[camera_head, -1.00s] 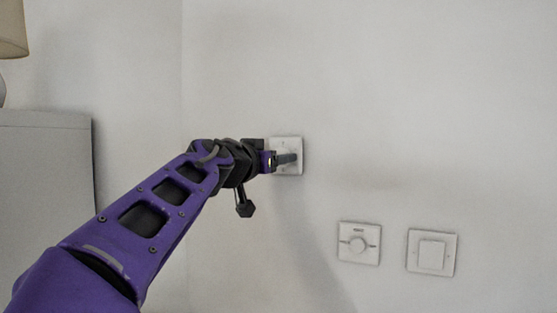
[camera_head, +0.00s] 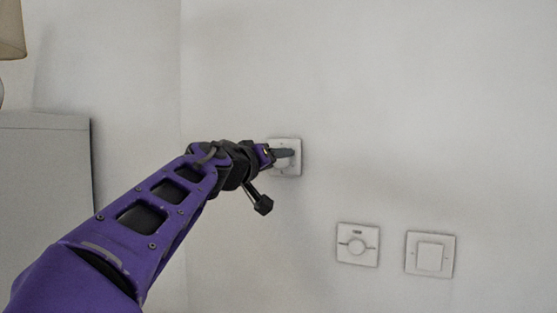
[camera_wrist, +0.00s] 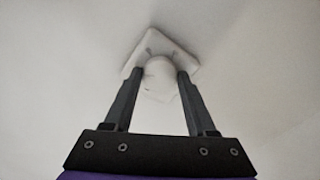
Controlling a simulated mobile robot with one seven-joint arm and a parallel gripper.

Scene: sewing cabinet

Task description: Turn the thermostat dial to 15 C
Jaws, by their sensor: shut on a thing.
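The thermostat is a white square wall plate (camera_head: 296,169) in the middle of the head view. Its round white dial (camera_wrist: 159,69) shows in the wrist view, where the plate (camera_wrist: 178,48) looks turned relative to my gripper. My gripper (camera_head: 285,154) is at the plate, with one dark finger across its front in the head view. In the wrist view the two fingers stand on either side of the dial, shut on it. The dial's markings and pointer cannot be read; fingers and wrist hide part of it in the head view.
A second white plate with a round knob (camera_head: 358,244) and a plain square switch (camera_head: 431,253) sit lower right on the wall. A grey cabinet (camera_head: 45,180) with a lamp (camera_head: 10,40) stands at the left. The wall around the thermostat is clear.

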